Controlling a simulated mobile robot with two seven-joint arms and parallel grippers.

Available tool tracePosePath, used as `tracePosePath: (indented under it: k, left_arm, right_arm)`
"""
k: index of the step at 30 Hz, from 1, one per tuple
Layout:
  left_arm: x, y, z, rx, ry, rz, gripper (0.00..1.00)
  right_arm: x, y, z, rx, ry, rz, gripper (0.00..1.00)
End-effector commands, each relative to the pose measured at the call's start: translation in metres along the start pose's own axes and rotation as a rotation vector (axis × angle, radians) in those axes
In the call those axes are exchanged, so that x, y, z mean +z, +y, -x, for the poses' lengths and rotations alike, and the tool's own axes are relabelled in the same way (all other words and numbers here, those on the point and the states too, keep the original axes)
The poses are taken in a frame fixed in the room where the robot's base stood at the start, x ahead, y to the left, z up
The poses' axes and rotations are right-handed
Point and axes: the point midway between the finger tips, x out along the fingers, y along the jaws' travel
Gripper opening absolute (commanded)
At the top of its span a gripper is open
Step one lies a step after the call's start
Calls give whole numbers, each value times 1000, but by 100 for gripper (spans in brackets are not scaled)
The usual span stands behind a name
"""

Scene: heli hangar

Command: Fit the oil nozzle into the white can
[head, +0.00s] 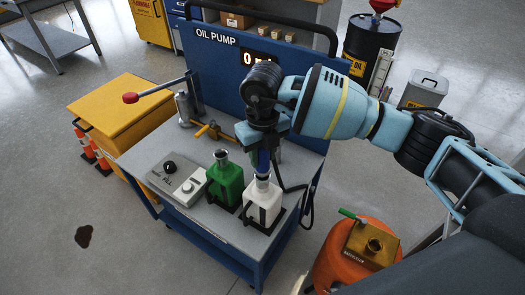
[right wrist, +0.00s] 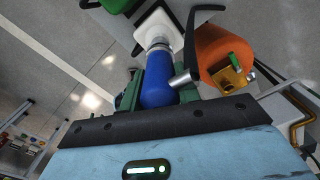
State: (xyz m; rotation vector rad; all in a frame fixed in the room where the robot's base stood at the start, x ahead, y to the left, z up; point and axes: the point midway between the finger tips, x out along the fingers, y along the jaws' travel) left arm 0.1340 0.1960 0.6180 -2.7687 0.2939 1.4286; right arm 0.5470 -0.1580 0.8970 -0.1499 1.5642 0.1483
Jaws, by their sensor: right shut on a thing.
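The white can (head: 264,203) stands upright in a black holder at the front right of the blue pump bench. My right gripper (head: 264,148) is above it, shut on the blue oil nozzle (head: 264,161), which points down at the can's metal neck. In the right wrist view, the blue nozzle (right wrist: 157,88) sits between the green-edged fingers (right wrist: 157,92). Its lower end meets or overlaps the neck of the white can (right wrist: 160,28). I cannot tell whether the tip is inside the neck. My left gripper is not in view.
A green can (head: 225,184) stands left of the white can, beside a grey control box (head: 177,181). A black hose (head: 306,205) hangs at the bench's right side. An orange drum (head: 345,262) stands on the floor to the right. A yellow cabinet (head: 125,110) is at left.

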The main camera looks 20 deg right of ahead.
Motion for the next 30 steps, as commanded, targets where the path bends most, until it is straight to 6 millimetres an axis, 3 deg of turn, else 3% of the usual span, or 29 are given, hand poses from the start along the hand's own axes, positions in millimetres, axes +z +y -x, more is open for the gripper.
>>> tracePosePath:
  k: [14,15,21,26,30]
  left_arm:
    - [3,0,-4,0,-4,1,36]
    - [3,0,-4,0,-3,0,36]
    - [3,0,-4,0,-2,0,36]
    - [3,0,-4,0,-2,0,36]
    - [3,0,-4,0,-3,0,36]
  right_arm:
    - [0,0,-12,0,0,0,0]
    - [0,0,-13,0,0,0,33]
    - [0,0,-12,0,0,0,58]
    - [0,0,-12,0,0,0,58]
    - [0,0,-13,0,2,0,73]
